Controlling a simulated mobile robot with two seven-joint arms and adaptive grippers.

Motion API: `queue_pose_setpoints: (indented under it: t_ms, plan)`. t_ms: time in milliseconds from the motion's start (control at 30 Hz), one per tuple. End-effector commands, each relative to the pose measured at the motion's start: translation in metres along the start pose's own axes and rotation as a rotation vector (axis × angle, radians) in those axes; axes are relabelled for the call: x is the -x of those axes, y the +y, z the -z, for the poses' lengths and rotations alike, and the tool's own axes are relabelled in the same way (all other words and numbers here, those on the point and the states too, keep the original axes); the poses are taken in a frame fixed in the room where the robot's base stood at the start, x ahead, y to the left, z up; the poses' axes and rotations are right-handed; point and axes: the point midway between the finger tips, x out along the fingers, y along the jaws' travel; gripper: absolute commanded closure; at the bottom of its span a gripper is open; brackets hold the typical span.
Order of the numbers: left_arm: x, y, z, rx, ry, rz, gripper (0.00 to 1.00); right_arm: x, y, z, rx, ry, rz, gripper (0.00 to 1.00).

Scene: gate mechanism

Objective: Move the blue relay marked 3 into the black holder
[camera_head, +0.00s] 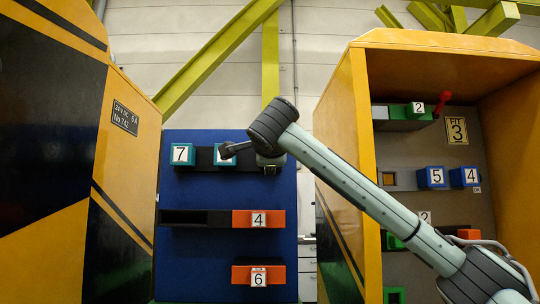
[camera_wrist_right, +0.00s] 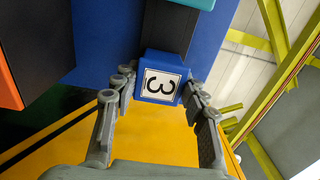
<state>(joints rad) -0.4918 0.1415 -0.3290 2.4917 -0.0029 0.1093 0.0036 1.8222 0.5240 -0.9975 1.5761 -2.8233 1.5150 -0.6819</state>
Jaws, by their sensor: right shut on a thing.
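The blue relay marked 3 (camera_wrist_right: 162,77) shows in the right wrist view, its number turned sideways. My right gripper (camera_wrist_right: 160,90) is shut on it, one finger on each side. The relay sits at the near end of the black holder (camera_wrist_right: 167,30), in line with it; I cannot tell how deep it is inside. In the head view the black holder (camera_head: 204,157) is the top row on the blue panel (camera_head: 190,262). It holds a teal relay marked 7 (camera_head: 182,154) and a second teal relay (camera_head: 222,161), partly covered by my arm. My arm hides relay 3 there. My left gripper is out of view.
Orange relays marked 4 (camera_head: 258,219) and 6 (camera_head: 258,276) sit in lower rows. The yellow cabinet (camera_head: 350,120) on the right holds a green relay 2 (camera_head: 416,109), blue relays 5 (camera_head: 432,177) and 4 (camera_head: 464,176), and a "FIT 3" sign (camera_head: 457,130). A yellow-black wall (camera_head: 60,245) stands left.

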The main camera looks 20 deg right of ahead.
Motion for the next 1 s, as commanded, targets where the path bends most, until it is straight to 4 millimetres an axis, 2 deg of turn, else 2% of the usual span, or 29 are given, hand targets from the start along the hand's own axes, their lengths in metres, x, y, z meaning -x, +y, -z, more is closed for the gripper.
queue_pose_setpoints:
  t_ms: [100,133,367,400,567,867,1000]
  plan:
    - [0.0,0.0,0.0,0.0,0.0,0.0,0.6,-0.001,-0.003,0.002,-0.002,0.001,0.007,0.87]
    - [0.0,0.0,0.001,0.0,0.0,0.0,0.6,-0.001,-0.003,0.002,-0.002,0.001,0.007,0.59]
    - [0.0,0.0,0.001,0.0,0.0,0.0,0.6,-0.001,-0.003,0.002,-0.002,0.001,0.007,0.59]
    - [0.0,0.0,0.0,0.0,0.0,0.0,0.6,-0.001,-0.003,0.001,-0.002,0.001,0.007,0.51]
    - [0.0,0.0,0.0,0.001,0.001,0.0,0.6,-0.001,-0.003,0.001,-0.002,0.001,0.005,0.32]
    - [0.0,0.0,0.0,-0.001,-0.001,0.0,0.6,0.0,-0.001,0.001,-0.001,0.0,0.003,0.32]
    - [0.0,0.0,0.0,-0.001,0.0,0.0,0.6,0.013,-0.003,0.0,0.0,-0.002,0.005,0.32]
